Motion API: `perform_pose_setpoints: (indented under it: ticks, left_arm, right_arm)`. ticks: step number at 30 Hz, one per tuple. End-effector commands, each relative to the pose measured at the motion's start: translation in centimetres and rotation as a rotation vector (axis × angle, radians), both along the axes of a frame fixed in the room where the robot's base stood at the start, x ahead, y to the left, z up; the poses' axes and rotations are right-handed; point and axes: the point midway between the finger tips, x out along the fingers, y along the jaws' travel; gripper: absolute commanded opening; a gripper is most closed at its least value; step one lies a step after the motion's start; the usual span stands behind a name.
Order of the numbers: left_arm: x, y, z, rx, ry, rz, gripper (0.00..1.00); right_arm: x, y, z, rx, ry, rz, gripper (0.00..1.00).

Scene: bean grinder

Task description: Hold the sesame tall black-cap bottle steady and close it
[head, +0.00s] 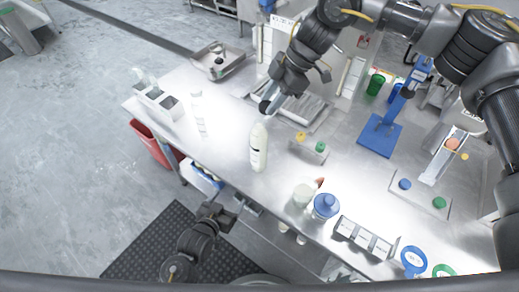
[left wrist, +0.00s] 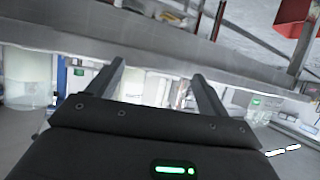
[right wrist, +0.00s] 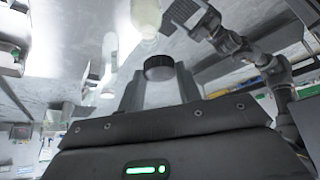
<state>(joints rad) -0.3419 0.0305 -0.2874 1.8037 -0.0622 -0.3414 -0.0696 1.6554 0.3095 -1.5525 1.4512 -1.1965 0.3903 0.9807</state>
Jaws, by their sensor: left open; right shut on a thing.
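A tall pale bottle (head: 259,149) stands upright on the metal table near its front edge, with no cap on its top. It also shows at the top of the right wrist view (right wrist: 146,14). My right gripper (head: 271,104) is shut on a round black cap (right wrist: 159,67), held behind the bottle and apart from it. My left gripper (head: 230,208) is open and empty, low in front of the table's front edge. It also shows in the right wrist view (right wrist: 205,22). The left wrist view shows its fingers spread (left wrist: 160,72) with nothing between them.
A second slim white bottle (head: 198,115) is to the left. A white jar (head: 303,195) and a blue-lidded container (head: 326,206) are to the right. A metal tray (head: 300,106) lies behind the bottle. A blue stand (head: 380,135) is further right.

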Motion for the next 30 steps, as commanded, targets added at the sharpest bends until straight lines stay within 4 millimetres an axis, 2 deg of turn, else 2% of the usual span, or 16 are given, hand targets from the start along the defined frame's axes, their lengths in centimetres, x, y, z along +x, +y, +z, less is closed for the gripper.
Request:
perform_pose_setpoints:
  ticks: [1, 4, 6, 9, 23, 26, 30]
  left_arm:
    - [1.0, -1.2, 2.3, -0.03, -0.076, -0.011, 0.79]
    - [2.4, -3.1, 6.0, -0.086, -0.222, -0.03, 0.79]
    - [2.9, -4.1, 7.9, -0.118, -0.304, -0.042, 0.79]
    - [3.3, -5.0, 9.4, -0.148, -0.378, -0.05, 0.79]
    - [3.5, -5.5, 9.8, -0.163, -0.41, -0.054, 0.79]
    - [4.0, -5.7, 9.8, -0.163, -0.411, -0.053, 0.79]
    - [5.7, -6.5, 9.9, -0.163, -0.411, -0.053, 0.79]
  right_arm:
    - [0.3, 0.6, 0.5, -0.003, -0.001, 0.021, 0.1]
    - [0.6, 1.5, 1.3, -0.001, 0.0, 0.059, 0.1]
    - [0.8, 1.9, 1.6, -0.002, 0.0, 0.078, 0.1]
    - [0.9, 2.1, 1.8, -0.001, 0.0, 0.09, 0.1]
    - [0.9, 2.2, 1.8, -0.001, 0.0, 0.091, 0.1]
    - [0.9, 2.2, 1.8, -0.001, 0.0, 0.091, 0.1]
    - [0.9, 2.1, 1.8, -0.001, 0.001, 0.091, 0.1]
